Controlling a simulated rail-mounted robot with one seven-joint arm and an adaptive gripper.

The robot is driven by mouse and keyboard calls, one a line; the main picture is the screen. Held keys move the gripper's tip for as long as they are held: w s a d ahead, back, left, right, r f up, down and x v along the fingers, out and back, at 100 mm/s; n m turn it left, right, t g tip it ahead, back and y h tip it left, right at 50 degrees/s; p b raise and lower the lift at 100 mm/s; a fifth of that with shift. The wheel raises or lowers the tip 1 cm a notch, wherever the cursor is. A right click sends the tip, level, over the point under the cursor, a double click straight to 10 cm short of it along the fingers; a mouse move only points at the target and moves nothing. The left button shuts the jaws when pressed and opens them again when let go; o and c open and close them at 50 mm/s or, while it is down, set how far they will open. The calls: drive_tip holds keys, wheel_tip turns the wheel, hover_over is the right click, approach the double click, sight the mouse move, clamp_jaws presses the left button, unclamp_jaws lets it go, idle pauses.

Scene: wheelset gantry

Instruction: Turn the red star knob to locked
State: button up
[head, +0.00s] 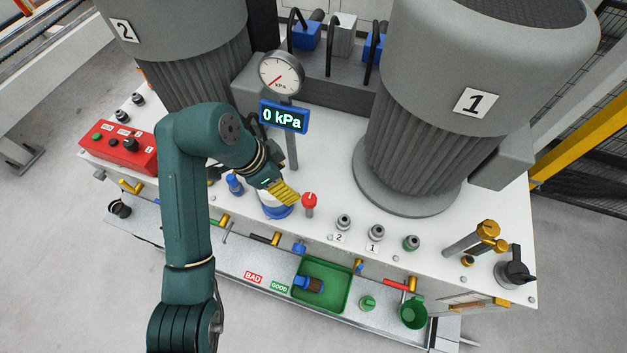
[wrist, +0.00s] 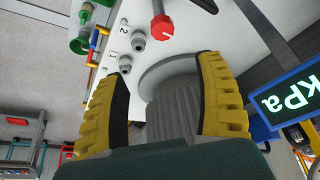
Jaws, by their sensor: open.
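The red knob (head: 309,199) stands on a short post on the white bench top, just right of my gripper (head: 288,193). It has a pale mark on its top. In the wrist view the red knob (wrist: 163,27) shows near the top, beyond my fingertips (wrist: 166,68), with a white line on its face. My gripper is open, with its yellow ribbed fingers spread and nothing between them. The gripper does not touch the knob. No locked or unlocked lettering is readable.
A blue and white part (head: 275,211) sits directly under my gripper. The gauge with its 0 kPa display (head: 284,117) stands behind my wrist. Large grey motor 1 (head: 440,100) rises to the right. Grey fittings (head: 344,221) line the front; a green tray (head: 340,272) lies below.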

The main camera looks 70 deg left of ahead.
sight(309, 198)
drive_tip(key=b+x, duration=0.8)
drive_tip(key=x, duration=0.1)
drive_tip(key=b+x, duration=0.4)
drive_tip(key=x, duration=0.1)
drive_tip(key=shift+s+a+f, duration=0.15)
drive_tip(key=shift+a+f, duration=0.05)
drive_tip(key=shift+a, duration=0.05)
drive_tip(key=shift+x, duration=0.95)
drive_tip(key=shift+r, duration=0.1)
drive_tip(key=c, duration=1.2)
